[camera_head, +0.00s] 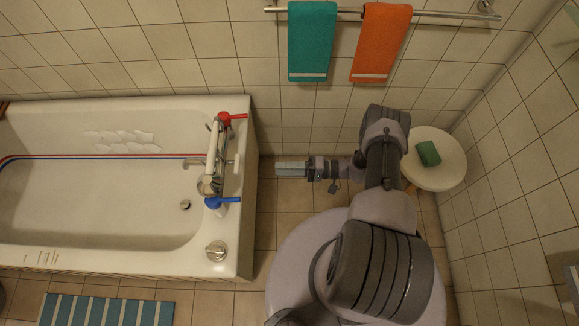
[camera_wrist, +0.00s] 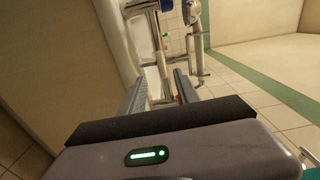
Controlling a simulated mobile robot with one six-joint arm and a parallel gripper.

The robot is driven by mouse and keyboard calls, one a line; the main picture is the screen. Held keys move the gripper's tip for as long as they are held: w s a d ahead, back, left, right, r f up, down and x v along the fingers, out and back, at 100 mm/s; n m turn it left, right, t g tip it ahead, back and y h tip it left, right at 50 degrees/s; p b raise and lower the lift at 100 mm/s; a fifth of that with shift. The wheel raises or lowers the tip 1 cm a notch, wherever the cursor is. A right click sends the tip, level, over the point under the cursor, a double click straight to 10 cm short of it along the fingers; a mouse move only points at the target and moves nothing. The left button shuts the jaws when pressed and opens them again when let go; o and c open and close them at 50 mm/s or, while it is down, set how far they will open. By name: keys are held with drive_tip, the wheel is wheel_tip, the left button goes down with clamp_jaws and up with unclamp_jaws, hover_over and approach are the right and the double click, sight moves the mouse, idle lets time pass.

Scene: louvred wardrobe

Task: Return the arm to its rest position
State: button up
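My arm (camera_head: 383,165) reaches up from my base and bends to the left at its end. My gripper (camera_head: 279,168) points left toward the end wall of the bathtub, with a small gap between them in the head view. In the wrist view, my gripper (camera_wrist: 163,82) shows its two fingers apart, with nothing visibly held between them. The gripper is clear of the towels and of the round stool.
The white bathtub (camera_head: 247,200) fills the left, with a tap (camera_head: 213,155) having red and blue handles. A teal towel (camera_head: 312,40) and an orange towel (camera_head: 381,40) hang from a rail. A stool (camera_head: 447,165) bears a green sponge (camera_head: 428,153). A striped mat (camera_head: 105,311) lies in front.

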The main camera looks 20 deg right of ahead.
drive_tip(key=shift+v, duration=0.95)
wheel_tip(320, 180, up, 30)
drive_tip(key=w+a+n+g+h, duration=0.2)
drive_tip(key=w+n+g+h, duration=0.1)
drive_tip(key=g+h, duration=0.45)
drive_tip(key=s+a+r+m+t+h, duration=0.3)
drive_tip(key=s+r+t+h, duration=0.4)
drive_tip(key=s+r, duration=1)
drive_tip(key=shift+s+a+m, duration=0.25)
drive_tip(key=shift+s+m, duration=0.05)
drive_tip(key=shift+s, duration=0.1)
